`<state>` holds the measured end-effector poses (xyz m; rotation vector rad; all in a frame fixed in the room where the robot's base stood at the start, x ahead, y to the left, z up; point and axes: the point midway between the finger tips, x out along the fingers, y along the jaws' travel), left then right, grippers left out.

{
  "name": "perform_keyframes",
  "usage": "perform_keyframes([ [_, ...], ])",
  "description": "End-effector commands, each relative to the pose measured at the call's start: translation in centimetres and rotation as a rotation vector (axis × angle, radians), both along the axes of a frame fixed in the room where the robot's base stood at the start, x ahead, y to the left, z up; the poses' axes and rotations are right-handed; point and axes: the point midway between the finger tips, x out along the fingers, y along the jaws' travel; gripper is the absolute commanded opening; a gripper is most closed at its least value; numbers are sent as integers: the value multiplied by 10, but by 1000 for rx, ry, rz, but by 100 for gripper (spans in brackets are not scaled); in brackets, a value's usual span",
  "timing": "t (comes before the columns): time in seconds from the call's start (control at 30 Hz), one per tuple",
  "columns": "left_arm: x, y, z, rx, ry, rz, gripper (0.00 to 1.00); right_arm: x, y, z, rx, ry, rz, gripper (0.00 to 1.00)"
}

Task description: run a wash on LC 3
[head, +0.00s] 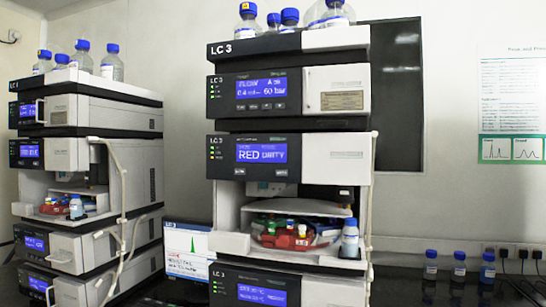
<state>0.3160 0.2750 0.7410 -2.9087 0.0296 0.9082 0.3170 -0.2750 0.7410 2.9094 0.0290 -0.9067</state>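The LC 3 stack (290,170) stands in the middle of the head view, with "LC 3" on its top and several modules. Its upper display (261,89) is lit blue and appears to read flow, A, 0.4 ml and 60 bar. The display below (262,152) reads "RED DIRTY". The compartment under it is open, with a red tray (285,242) of small coloured vials inside. A blue-capped bottle (349,240) stands at the compartment's right. Neither of my grippers is in view.
A second stack (90,130) stands at left. A screen labelled LC 3 (188,252) with a green peak sits between the stacks. Blue-capped bottles stand on top of both stacks. Three dark bottles (459,268) stand on the dark bench at right, near wall sockets (515,251).

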Motion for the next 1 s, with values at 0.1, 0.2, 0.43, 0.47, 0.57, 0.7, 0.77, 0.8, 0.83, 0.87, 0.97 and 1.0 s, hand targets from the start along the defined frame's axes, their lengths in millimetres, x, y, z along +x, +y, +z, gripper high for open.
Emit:
perform_keyframes([
  [0.1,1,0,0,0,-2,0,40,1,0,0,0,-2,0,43],
  [0.2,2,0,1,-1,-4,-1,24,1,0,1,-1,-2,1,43],
  [0.43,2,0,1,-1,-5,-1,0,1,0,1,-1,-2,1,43],
  [0.47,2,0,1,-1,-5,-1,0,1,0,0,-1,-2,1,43],
  [0.57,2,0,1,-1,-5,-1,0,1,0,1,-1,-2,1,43],
  [0.7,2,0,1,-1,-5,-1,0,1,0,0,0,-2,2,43],
  [0.77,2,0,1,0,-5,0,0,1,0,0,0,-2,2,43],
  [0.8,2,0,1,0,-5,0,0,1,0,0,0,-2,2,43],
  [0.83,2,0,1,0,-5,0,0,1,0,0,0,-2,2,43],
  [0.87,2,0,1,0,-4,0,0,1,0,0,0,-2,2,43],
  [0.97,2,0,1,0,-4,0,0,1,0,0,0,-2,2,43],
  [1.0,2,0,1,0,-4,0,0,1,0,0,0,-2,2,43],
])
